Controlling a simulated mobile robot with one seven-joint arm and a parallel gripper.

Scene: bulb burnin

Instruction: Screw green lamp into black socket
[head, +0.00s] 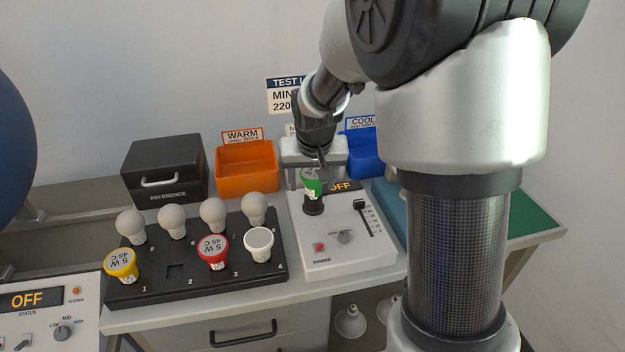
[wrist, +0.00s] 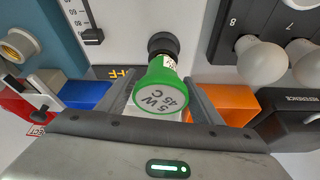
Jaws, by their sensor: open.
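The green lamp (head: 311,184) stands at the black socket (head: 313,208) on the white test box (head: 325,262), under my gripper (head: 318,163). In the wrist view the green lamp (wrist: 160,88) shows its face marked 5 W 45 C, with the black socket (wrist: 163,44) beyond it. My gripper (wrist: 160,105) is open, with one finger on each side of the lamp and a gap visible on both sides. The lamp's base is hidden, so I cannot tell how far it sits in the socket.
A black rack (head: 188,280) at left holds several white, yellow and red lamps, with one empty place. Behind are a black REFERENCE box (head: 164,168), an orange WARM bin (head: 247,169) and a blue COOL bin (head: 364,152). The test box display (head: 341,186) reads OFF.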

